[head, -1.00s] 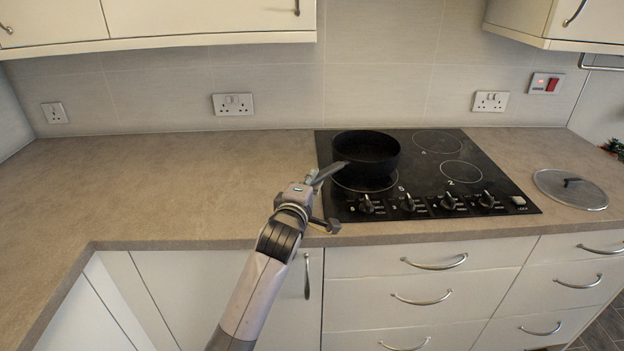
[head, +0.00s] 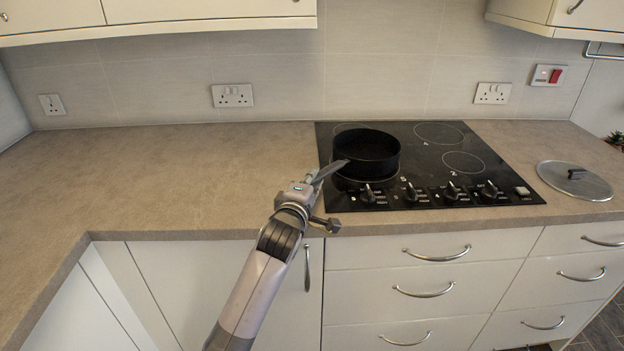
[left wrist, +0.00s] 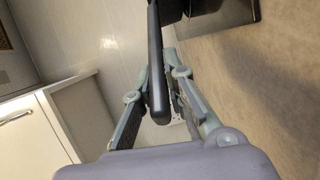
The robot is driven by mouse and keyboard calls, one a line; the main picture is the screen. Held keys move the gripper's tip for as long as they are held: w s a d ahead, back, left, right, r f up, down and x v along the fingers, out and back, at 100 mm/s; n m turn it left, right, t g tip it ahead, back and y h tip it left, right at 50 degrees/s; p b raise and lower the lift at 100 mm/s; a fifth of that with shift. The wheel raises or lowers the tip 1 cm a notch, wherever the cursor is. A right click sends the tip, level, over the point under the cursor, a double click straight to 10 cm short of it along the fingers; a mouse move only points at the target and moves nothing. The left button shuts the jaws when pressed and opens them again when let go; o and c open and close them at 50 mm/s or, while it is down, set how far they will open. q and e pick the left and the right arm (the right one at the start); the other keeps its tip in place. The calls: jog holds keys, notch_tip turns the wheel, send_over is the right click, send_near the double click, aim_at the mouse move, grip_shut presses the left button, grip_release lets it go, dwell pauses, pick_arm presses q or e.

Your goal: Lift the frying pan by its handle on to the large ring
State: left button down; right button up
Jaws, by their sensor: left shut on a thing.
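The black frying pan (head: 372,157) is over the left side of the black hob (head: 420,173), with its handle toward my left arm. It covers much of the large front left ring (head: 366,184), whose front edge shows below it. I cannot tell whether its base touches the glass. My left gripper (head: 327,178) is shut on the pan's handle at the hob's left edge. In the left wrist view the dark handle (left wrist: 156,75) runs between the two fingers (left wrist: 158,88). My right gripper is not in view.
Control knobs (head: 410,192) line the hob's front. The back left ring (head: 350,128) is partly hidden behind the pan. A glass lid (head: 590,185) lies on the worktop at the right. The worktop (head: 150,180) left of the hob is clear.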

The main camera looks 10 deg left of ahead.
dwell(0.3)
pick_arm(q)
jog(key=c, duration=1.6)
grip_release()
jog(key=shift+s+f, duration=0.1)
jog(key=shift+f, duration=0.05)
jog(key=shift+o, duration=0.3)
jog(key=shift+f, duration=0.4)
jog(key=s+r, duration=0.1)
jog(key=s, duration=1.1)
jog(key=shift+a+r, duration=0.2)
